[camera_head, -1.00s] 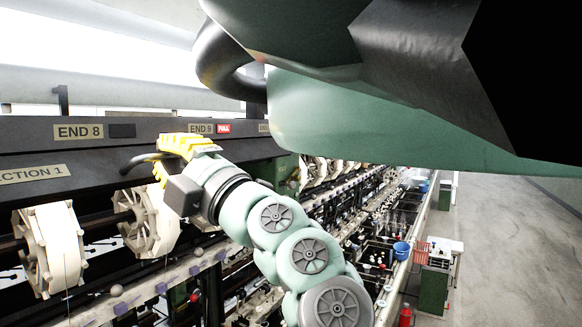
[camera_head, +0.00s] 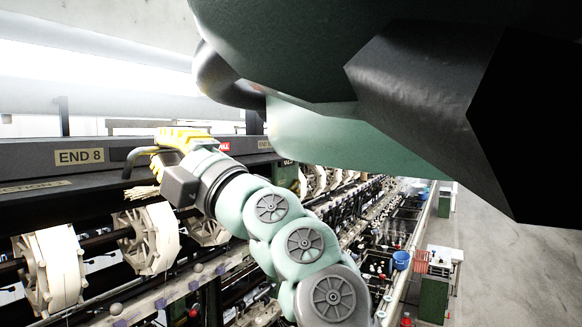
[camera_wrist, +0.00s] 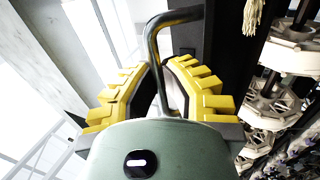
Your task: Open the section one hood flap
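The section one hood flap (camera_head: 20,194) is a dark panel on the machine's long hood, at the left of the head view. Its label is strongly foreshortened, so the flap looks tilted. Its handle is a dark bent bar (camera_head: 133,156), which also shows in the wrist view (camera_wrist: 152,40). My gripper (camera_head: 184,138), with yellow fingers, is at the handle. In the wrist view the fingers (camera_wrist: 158,75) close in on both sides of the bar, which runs between them. The exact contact is partly hidden by the gripper body.
White reels (camera_head: 146,238) hang on a shaft below the hood. A cream tassel (camera_head: 143,192) hangs beneath the gripper. Basins with a blue bucket (camera_head: 401,260) run back along the machine. Bare floor (camera_head: 500,270) lies to the right.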

